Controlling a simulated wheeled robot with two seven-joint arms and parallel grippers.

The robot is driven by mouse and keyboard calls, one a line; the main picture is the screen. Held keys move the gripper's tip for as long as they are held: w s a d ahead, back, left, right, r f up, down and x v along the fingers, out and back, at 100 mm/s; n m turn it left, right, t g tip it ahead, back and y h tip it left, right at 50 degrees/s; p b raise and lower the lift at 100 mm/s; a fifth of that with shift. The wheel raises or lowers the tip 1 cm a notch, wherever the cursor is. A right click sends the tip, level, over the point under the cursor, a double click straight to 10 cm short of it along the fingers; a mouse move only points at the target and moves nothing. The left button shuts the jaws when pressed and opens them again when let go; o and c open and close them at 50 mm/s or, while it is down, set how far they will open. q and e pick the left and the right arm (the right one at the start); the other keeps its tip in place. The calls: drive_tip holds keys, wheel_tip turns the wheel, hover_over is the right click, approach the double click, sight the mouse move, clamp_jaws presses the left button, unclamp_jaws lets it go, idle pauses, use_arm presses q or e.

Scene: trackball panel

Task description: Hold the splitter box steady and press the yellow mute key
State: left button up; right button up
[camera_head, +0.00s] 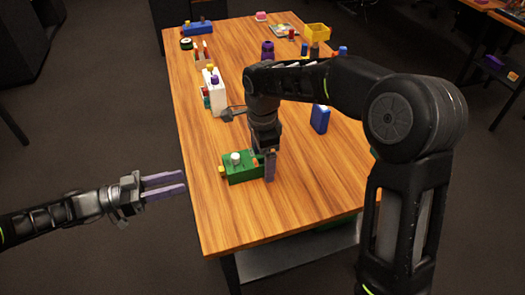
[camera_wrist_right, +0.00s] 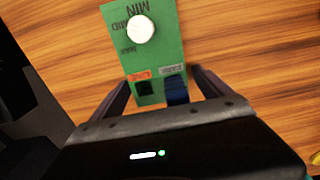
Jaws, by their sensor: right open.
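A green box (camera_head: 243,174) with a white knob (camera_head: 236,157) lies on the near part of the table. It also shows in the right wrist view (camera_wrist_right: 158,55), with MIN, MID and MAX marks, a black square and a dark blue part. A small yellow piece (camera_head: 222,172) is at its left end. A white box (camera_head: 214,92) further back has a yellow top piece (camera_head: 210,68) and a purple one. I cannot tell which is the splitter box. My right gripper (camera_wrist_right: 160,80) is open, fingers either side of the green box's end. My left gripper (camera_head: 165,186) is open and empty, left of the table.
A blue box (camera_head: 320,119) stands right of my right forearm. A blue box (camera_head: 198,28), a yellow bin (camera_head: 317,32) and several small items are at the far end. The table's near end (camera_head: 270,225) is clear.

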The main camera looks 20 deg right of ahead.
drive_tip(key=shift+c, duration=0.3)
drive_tip(key=c, duration=1.5)
use_arm(q)
clamp_jaws()
idle(0.8)
